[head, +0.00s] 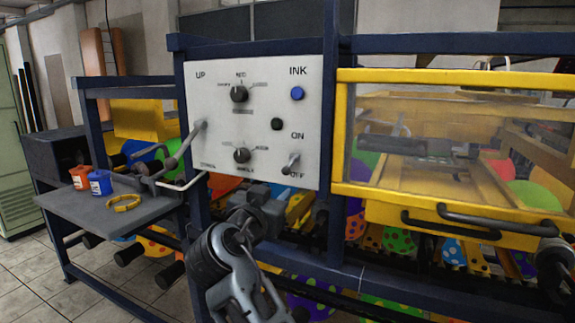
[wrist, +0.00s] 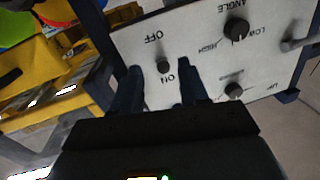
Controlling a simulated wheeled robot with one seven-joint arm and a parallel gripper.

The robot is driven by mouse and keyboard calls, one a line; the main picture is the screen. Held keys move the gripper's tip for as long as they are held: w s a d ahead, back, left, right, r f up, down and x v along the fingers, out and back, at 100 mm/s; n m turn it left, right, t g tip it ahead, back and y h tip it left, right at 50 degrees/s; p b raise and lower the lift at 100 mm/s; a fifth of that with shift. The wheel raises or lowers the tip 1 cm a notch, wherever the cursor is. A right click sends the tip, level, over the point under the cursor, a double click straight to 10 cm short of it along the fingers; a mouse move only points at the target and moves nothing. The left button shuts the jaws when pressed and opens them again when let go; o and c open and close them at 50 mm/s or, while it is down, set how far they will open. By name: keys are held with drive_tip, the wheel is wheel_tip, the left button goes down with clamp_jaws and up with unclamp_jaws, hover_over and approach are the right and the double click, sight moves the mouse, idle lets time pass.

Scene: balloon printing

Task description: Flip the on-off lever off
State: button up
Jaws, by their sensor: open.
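The on-off lever (head: 291,163) is a small grey lever at the lower right of the white control panel (head: 220,140). It stands between the ON label above and the OFF label below and leans slightly up and right. In the wrist view the panel looks upside down, and the lever (wrist: 163,67) shows end-on as a dark round knob between the labels. My gripper (head: 268,205) is below and left of the lever in the head view. In the wrist view my gripper (wrist: 160,68) is open, its two dark fingers either side of the lever, with gaps showing.
The panel also holds a blue ink button (head: 297,93), a black button (head: 277,124), two knobs and a lever (head: 193,135) at left. A yellow-framed window (head: 450,130) is at right. A grey shelf (head: 85,205) at left bears orange and blue pots and a yellow ring.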

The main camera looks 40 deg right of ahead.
sight(284, 171)
drive_tip(key=r, duration=0.1)
drive_tip(key=r+m, duration=0.1)
drive_tip(key=d+g, duration=0.1)
drive_tip(key=shift+w+r+h, duration=0.3)
drive_tip(key=shift+w+r, duration=0.05)
drive_tip(key=shift+r, duration=0.05)
drive_tip(key=shift+w+d+r+m, duration=0.1)
drive_tip(key=shift+d+r+m, duration=0.05)
drive_tip(key=shift+d+m, duration=0.15)
drive_tip(key=shift+p+x, duration=1.3)
drive_tip(key=shift+x, duration=2.25)
drive_tip(key=shift+c, duration=0.2)
clamp_jaws()
